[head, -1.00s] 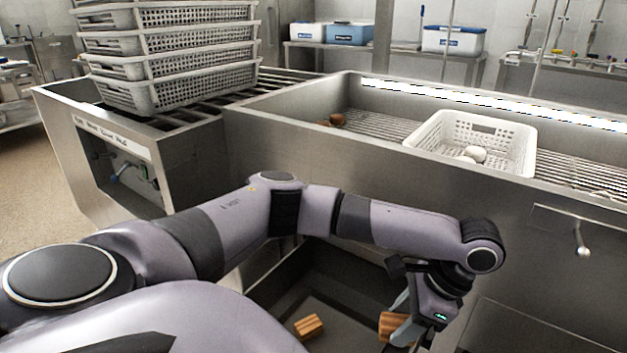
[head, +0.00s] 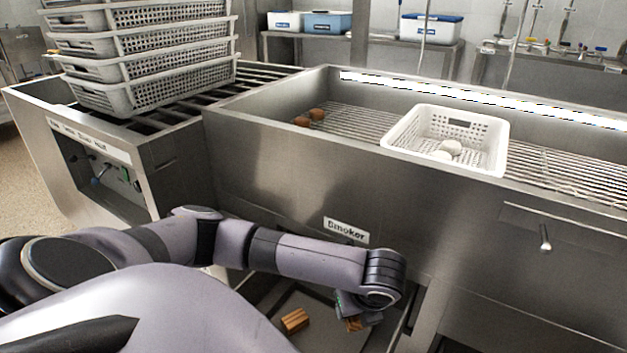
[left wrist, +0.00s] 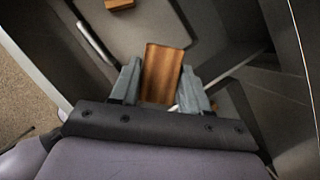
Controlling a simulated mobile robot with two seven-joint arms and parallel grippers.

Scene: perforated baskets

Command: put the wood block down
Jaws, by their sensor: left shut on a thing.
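My left gripper (left wrist: 163,95) is shut on a striped brown wood block (left wrist: 162,72), which sits between its two grey fingers in the left wrist view. In the head view the same block (head: 354,325) shows only in part beneath my wrist, low over the dark tray of the smoker's lower compartment. I cannot tell whether it touches the tray. A second wood block (head: 295,320) lies on the tray to the left, and shows at the top of the left wrist view (left wrist: 119,4). My right gripper is not in view.
The lower compartment (head: 283,335) has metal side walls close around my gripper. Above it, a white perforated basket (head: 399,140) with pale round items stands on the rack, with brown items (head: 310,117) to its left. Stacked grey baskets (head: 150,75) stand at the left.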

